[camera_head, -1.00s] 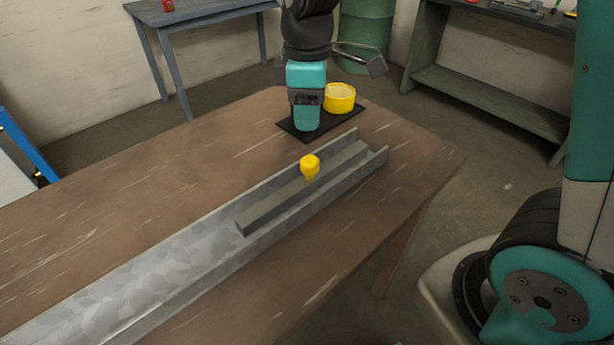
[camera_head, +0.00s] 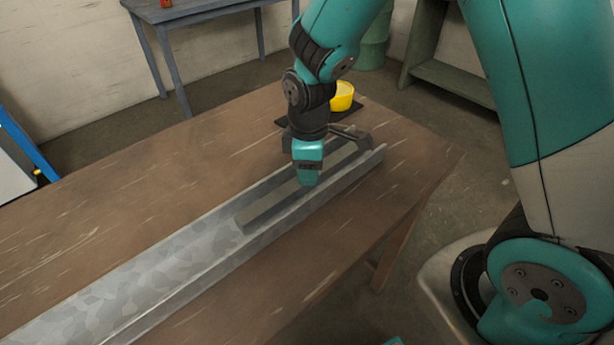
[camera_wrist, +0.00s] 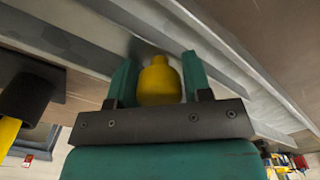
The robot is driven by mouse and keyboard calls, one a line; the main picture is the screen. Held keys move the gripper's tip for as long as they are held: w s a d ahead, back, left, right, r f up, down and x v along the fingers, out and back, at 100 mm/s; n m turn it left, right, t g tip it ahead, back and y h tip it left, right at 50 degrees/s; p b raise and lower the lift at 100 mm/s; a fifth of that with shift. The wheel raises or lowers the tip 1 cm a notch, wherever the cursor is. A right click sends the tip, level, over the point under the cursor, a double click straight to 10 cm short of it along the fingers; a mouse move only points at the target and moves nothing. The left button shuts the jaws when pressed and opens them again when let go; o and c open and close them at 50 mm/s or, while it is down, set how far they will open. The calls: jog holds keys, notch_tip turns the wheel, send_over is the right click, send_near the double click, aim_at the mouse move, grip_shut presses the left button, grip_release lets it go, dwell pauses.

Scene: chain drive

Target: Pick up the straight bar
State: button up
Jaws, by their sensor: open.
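The straight bar (camera_head: 262,212) is a long grey piece lying in the metal channel (camera_head: 140,272) on the wooden table. Its yellow knob (camera_wrist: 160,85) shows in the wrist view and is hidden behind my gripper in the head view. My gripper (camera_head: 308,182) points down over the bar's middle. In the wrist view my gripper (camera_wrist: 160,78) is open, with one finger on each side of the knob. I cannot tell whether either finger touches it.
The channel's side walls run close along both sides of the bar. The wooden table (camera_head: 120,205) is bare to the left of the channel.

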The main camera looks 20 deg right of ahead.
jog(key=shift+c, duration=0.2)
grip_shut()
jog(key=shift+r, duration=0.1)
